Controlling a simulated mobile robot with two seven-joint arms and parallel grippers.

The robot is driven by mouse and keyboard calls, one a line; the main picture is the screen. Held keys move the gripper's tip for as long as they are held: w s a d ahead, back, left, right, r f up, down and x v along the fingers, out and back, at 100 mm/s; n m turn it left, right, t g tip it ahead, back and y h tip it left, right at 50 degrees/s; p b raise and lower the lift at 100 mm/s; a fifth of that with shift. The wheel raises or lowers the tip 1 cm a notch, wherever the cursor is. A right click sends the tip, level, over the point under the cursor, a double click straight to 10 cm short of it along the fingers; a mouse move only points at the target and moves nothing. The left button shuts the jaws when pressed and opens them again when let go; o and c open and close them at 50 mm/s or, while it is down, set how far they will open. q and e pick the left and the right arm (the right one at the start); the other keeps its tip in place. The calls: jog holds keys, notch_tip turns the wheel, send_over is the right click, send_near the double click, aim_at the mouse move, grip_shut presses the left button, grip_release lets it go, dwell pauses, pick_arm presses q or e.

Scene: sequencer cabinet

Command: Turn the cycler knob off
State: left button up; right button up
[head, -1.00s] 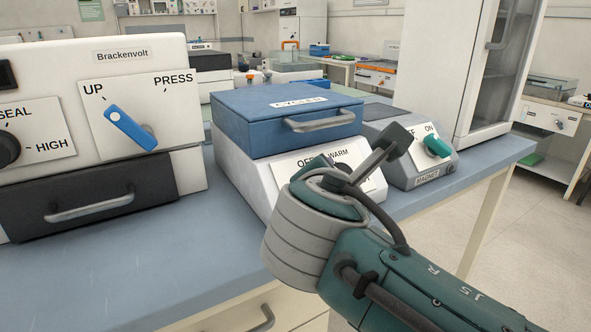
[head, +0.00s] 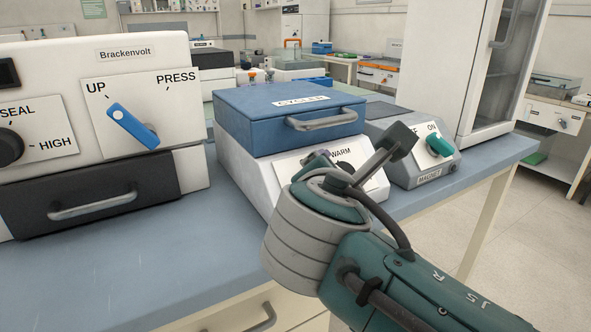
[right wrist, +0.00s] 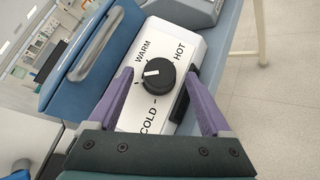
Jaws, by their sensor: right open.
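The cycler (head: 264,140) is a white box with a blue lid on the bench, with its sloped label panel partly behind my right arm in the head view. The cycler knob (right wrist: 160,74) is round and black with a white pointer, and shows clearly in the right wrist view. The pointer faces left in that picture, below WARM; HOT and COLD are also readable, but OFF is not visible. My right gripper (right wrist: 158,76) is open, its purple fingers on either side of the knob with gaps showing. Whether they reach knob depth, I cannot tell. My left gripper is out of view.
The Brackenvolt unit (head: 60,85) with a blue lever stands at the left. The magnet box (head: 420,167) with a teal knob is close on the right. The cycler's lid handle (head: 322,121) juts out above the panel. Bare bench (head: 150,255) lies in front.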

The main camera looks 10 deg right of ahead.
jog(key=p+v, duration=0.2)
jog(key=v, duration=0.7)
jog(key=shift+s, duration=0.15)
jog(key=shift+r, duration=0.1)
jog(key=s+d+f+m+g+y+p, duration=0.1)
jog(key=s+d+m+g+p, duration=0.25)
jog(key=s+m, duration=0.25)
jog(key=s+d+m+g+y+p, duration=0.1)
jog(key=s+d+m+g+p, duration=0.25)
jog(key=s+m+p, duration=0.2)
jog(key=s+d+r+m+g+y+p, duration=0.1)
jog(key=s+r+m+y+p, duration=0.1)
jog(key=s+r+m+p, duration=0.3)
jog(key=s+d+r+m+g+y+p, duration=0.1)
jog(key=s+r+m+y, duration=0.2)
jog(key=s, duration=0.4)
notch_tip(320, 180, up, 36)
jog(key=p, duration=3.6)
jog(key=shift+a+f+h, duration=0.2)
jog(key=shift+a+h, duration=0.15)
jog(key=shift+h, duration=0.05)
